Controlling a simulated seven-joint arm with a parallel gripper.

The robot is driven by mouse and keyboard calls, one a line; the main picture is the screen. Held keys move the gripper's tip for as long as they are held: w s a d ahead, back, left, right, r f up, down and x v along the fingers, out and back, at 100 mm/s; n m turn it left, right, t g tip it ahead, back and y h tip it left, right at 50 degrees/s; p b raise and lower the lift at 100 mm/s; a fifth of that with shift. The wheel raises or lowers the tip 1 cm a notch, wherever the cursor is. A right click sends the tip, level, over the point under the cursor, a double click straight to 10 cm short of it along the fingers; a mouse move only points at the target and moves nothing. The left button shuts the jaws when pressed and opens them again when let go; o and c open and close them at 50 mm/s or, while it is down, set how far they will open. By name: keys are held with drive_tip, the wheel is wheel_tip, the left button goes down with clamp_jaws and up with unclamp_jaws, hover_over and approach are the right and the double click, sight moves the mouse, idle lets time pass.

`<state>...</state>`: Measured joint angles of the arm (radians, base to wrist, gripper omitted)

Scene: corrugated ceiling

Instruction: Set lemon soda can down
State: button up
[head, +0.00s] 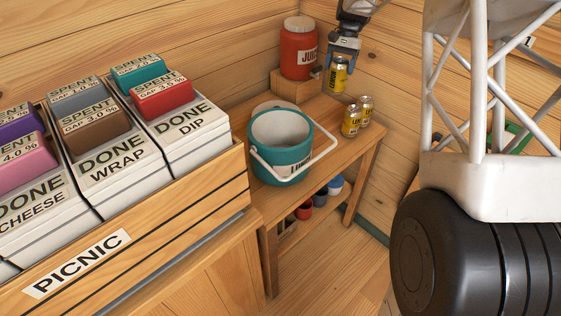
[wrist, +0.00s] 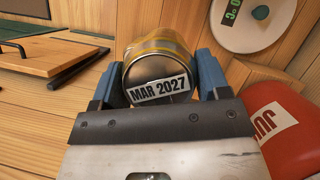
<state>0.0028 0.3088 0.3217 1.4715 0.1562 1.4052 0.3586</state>
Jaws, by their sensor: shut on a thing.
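My gripper (head: 343,52) is shut on a yellow lemon soda can (head: 339,74), seen above the far end of the wooden bench (head: 293,184). In the wrist view the can (wrist: 158,78) sits between the blue fingers of my gripper (wrist: 157,85), with its "MAR 2027" end facing the camera. Two similar yellow cans stand on the bench close together, a front one (head: 350,121) and a back one (head: 365,109). The held can appears behind and above them; whether it touches any surface I cannot tell.
A red juice jug (head: 298,52) stands on a wooden block (head: 300,88) left of the held can. A teal bucket (head: 281,155) with a white handle is nearer. Cups sit on the lower shelf. Bare bench top lies between bucket and cans. A picnic crate (head: 150,232) fills the left.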

sight(341, 61)
drive_tip(key=shift+w+d+r+n+h, duration=0.2)
drive_tip(key=shift+d+r+n+h, duration=0.15)
drive_tip(key=shift+r+n, duration=0.35)
drive_tip(key=shift+w+d+r+n+h, duration=0.2)
drive_tip(key=shift+d+r+n, duration=0.3)
drive_tip(key=shift+n, duration=0.4)
drive_tip(key=shift+w+d+r+n+h, duration=0.15)
drive_tip(key=shift+d+r+n+h, duration=0.3)
drive_tip(key=shift+n, duration=0.35)
drive_tip(key=shift+s+a+m+y, duration=0.15)
drive_tip(key=shift+s+a+m, duration=0.15)
drive_tip(key=shift+a, duration=0.3)
drive_tip(key=shift+s+a+m+y, duration=0.2)
drive_tip(key=shift+s+a, duration=0.1)
drive_tip(key=shift+a, duration=0.3)
drive_tip(key=s+a+f+m+t+y, duration=0.1)
drive_tip(key=s+a+f+m+y, duration=0.15)
drive_tip(key=s+a+m, duration=1)
drive_tip(key=s+a+f+m+t+y, duration=0.1)
drive_tip(key=s+a+f+m+t, duration=0.2)
drive_tip(key=s+a+f+m, duration=0.2)
drive_tip(key=shift+s+a+f+m+t, duration=0.4)
drive_tip(key=shift+a+f+m, duration=0.2)
drive_tip(key=shift+f, duration=0.65)
drive_tip(key=shift+y, duration=0.3)
drive_tip(key=shift+f, duration=0.1)
wheel_tip(341, 61, down, 6)
